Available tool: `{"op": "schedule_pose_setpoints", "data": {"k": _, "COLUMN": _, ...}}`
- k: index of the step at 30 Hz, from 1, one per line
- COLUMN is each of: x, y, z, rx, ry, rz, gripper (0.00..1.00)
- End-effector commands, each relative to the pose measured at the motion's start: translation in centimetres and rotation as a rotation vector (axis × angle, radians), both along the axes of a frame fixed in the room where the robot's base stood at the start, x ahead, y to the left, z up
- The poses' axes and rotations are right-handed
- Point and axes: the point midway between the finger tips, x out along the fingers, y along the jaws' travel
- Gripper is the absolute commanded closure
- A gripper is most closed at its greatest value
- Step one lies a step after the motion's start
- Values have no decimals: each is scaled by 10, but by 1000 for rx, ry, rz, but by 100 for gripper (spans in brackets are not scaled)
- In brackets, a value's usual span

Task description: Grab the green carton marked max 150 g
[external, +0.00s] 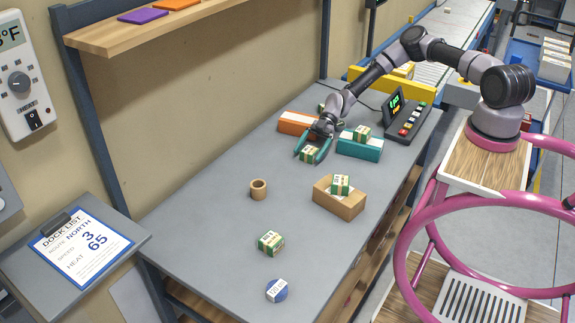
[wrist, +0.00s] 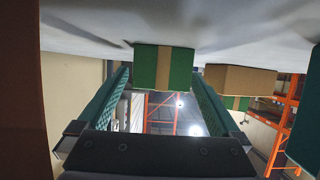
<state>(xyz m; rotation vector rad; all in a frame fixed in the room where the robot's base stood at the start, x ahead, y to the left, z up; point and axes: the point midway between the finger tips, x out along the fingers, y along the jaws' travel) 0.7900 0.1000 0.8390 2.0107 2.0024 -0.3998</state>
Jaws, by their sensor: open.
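My gripper (external: 309,157) is open, low over the grey table, with its teal fingers on either side of a green and white carton (external: 310,153). In the wrist view this carton (wrist: 165,67) shows green with a tan stripe, near the ends of the open fingers (wrist: 162,78). Similar cartons stand on the teal box (external: 362,131), on the cardboard box (external: 340,183), on the near table (external: 270,243), and partly hidden behind the orange box (external: 322,107). The small print is too small to tell which reads max 150 g.
An orange box (external: 296,123) is just left of my gripper and a teal box (external: 358,148) just right. An open-table stretch holds a tape roll (external: 258,190), a cardboard box (external: 338,204) and a blue-white round item (external: 277,290). A control panel (external: 407,120) stands behind.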

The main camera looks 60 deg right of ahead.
Motion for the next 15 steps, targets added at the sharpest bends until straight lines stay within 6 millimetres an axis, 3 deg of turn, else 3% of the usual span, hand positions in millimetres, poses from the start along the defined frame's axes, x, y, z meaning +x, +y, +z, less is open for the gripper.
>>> {"op": "schedule_pose_setpoints", "data": {"k": 3, "x": 0, "y": 0, "z": 0, "rx": 0, "ry": 0, "rz": 0, "gripper": 0}}
{"op": "schedule_pose_setpoints", "data": {"k": 10, "x": 0, "y": 0, "z": 0, "rx": 0, "ry": 0, "rz": 0, "gripper": 88}}
{"op": "schedule_pose_setpoints", "data": {"k": 11, "x": 0, "y": 0, "z": 0, "rx": 0, "ry": 0, "rz": 0, "gripper": 92}}
{"op": "schedule_pose_setpoints", "data": {"k": 15, "x": 0, "y": 0, "z": 0, "rx": 0, "ry": 0, "rz": 1, "gripper": 92}}
